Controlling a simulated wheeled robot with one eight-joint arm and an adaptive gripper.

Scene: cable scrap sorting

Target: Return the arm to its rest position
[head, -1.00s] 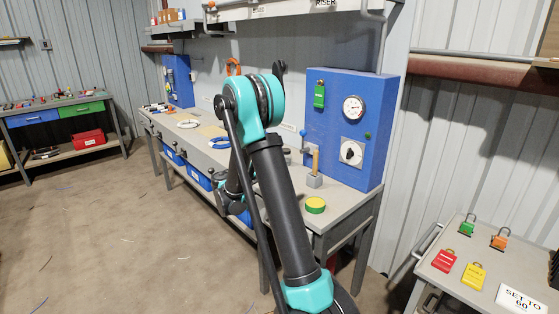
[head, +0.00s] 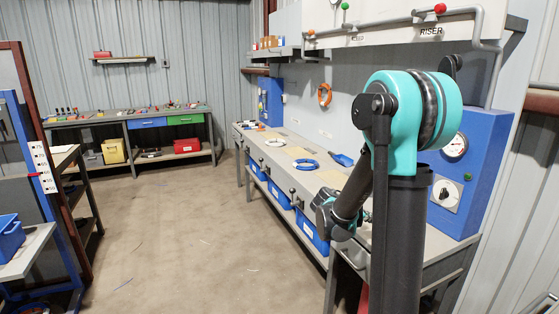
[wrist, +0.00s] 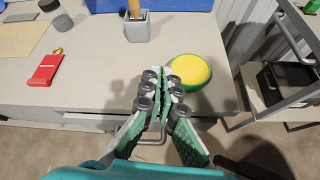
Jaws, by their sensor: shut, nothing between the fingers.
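My gripper (wrist: 162,98) shows in the wrist view with its fingers together and nothing between them. It is over the front edge of the grey workbench (wrist: 90,85), beside a yellow and green round tape-like item (wrist: 190,70). In the head view my teal and black arm is bent, with its elbow high at the right and the forearm slanting down to the left over the bench front (head: 300,215). The gripper's fingers are hidden in the head view.
A red tag (wrist: 45,70) and a grey block holder (wrist: 138,27) are on the bench. A blue panel with a gauge (head: 460,180) stands at the right. The floor (head: 180,240) at left is mostly clear. A cart (wrist: 262,90) stands at right.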

